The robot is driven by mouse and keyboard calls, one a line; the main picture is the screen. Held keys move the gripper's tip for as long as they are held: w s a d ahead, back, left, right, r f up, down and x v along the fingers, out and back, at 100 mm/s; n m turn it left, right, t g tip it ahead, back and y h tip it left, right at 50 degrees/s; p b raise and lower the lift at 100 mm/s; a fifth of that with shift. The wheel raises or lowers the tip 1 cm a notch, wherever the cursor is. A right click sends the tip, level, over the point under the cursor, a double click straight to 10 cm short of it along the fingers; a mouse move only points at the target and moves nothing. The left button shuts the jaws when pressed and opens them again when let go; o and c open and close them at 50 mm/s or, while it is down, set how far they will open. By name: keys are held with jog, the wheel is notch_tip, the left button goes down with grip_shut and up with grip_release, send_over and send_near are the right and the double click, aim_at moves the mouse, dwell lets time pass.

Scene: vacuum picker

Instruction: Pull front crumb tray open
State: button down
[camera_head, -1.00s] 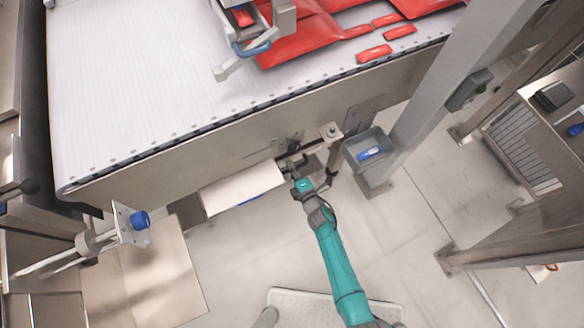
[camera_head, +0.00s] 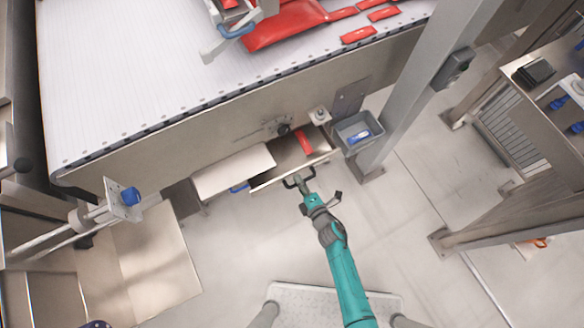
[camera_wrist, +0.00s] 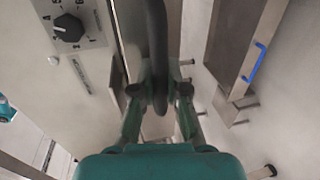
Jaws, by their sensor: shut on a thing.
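The front crumb tray (camera_head: 272,169) is a shallow metal drawer under the conveyor's side, standing pulled out with its inside showing. A red packet (camera_head: 304,143) lies in it. Its dark handle (camera_head: 288,184) is on the tray's front edge. My gripper (camera_head: 301,183) is at this handle. In the wrist view the handle is a dark bar (camera_wrist: 157,45) running between the two fingers of my gripper (camera_wrist: 159,95), which are shut on it. The fingers hide part of the handle.
A pale metal panel (camera_head: 235,172) sits left of the tray. A grey bin (camera_head: 345,130) with a blue-and-white item hangs to the right, beside a steel post (camera_head: 410,80). A black knob (camera_wrist: 68,28) and a blue handle (camera_wrist: 256,62) show in the wrist view. The floor in front is mostly clear.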

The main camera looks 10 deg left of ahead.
jog(key=f+v, duration=0.2)
jog(key=v, duration=0.8)
jog(key=shift+s+d, duration=0.25)
jog(key=shift+s, duration=0.1)
jog(key=c, duration=1.4)
grip_release()
jog(key=shift+c, duration=0.2)
jog(key=v, duration=1.1)
jog(key=shift+s+d, duration=0.25)
jog(key=shift+s, duration=0.1)
jog(key=shift+r, duration=0.15)
